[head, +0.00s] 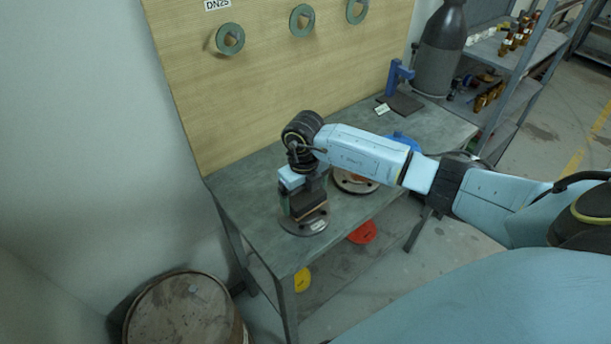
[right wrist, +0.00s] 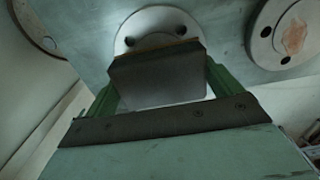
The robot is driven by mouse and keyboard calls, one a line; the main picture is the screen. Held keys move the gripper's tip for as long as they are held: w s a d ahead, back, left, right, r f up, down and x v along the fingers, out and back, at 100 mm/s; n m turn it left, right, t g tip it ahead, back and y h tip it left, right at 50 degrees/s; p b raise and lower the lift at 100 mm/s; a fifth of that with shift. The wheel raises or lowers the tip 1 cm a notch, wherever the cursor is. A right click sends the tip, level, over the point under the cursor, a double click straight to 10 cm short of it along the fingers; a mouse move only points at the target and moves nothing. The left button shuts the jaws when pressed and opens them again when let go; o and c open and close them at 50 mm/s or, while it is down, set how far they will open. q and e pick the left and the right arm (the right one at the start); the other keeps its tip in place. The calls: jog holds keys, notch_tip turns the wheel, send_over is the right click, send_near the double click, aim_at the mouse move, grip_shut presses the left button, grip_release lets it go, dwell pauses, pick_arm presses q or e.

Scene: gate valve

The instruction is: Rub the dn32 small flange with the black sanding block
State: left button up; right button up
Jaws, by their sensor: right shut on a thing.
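A round grey flange (head: 291,225) lies flat near the front left of the bench; it also shows in the right wrist view (right wrist: 126,33) with bolt holes. My right gripper (head: 304,202) is above it, shut on the black sanding block (head: 309,208). In the right wrist view the block (right wrist: 158,73) sits between the green fingers (right wrist: 160,85) and covers part of the flange. Whether the block touches the flange I cannot tell. A larger flange (head: 343,186) lies to the right, partly behind my arm; its edge shows in the right wrist view (right wrist: 262,33). My left gripper is not in view.
The grey-green bench (head: 245,190) is bare at left. A wooden board (head: 250,90) with hanging green gaskets stands behind. A blue clamp (head: 398,76), a dark plate (head: 406,103) and a grey cylinder (head: 440,55) are at the back right. A barrel (head: 185,315) stands front left.

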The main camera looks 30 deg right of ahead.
notch_tip(320, 180, up, 3)
jog(key=shift+p, duration=0.9)
jog(key=shift+r+p, duration=0.8)
jog(key=shift+r, duration=0.3)
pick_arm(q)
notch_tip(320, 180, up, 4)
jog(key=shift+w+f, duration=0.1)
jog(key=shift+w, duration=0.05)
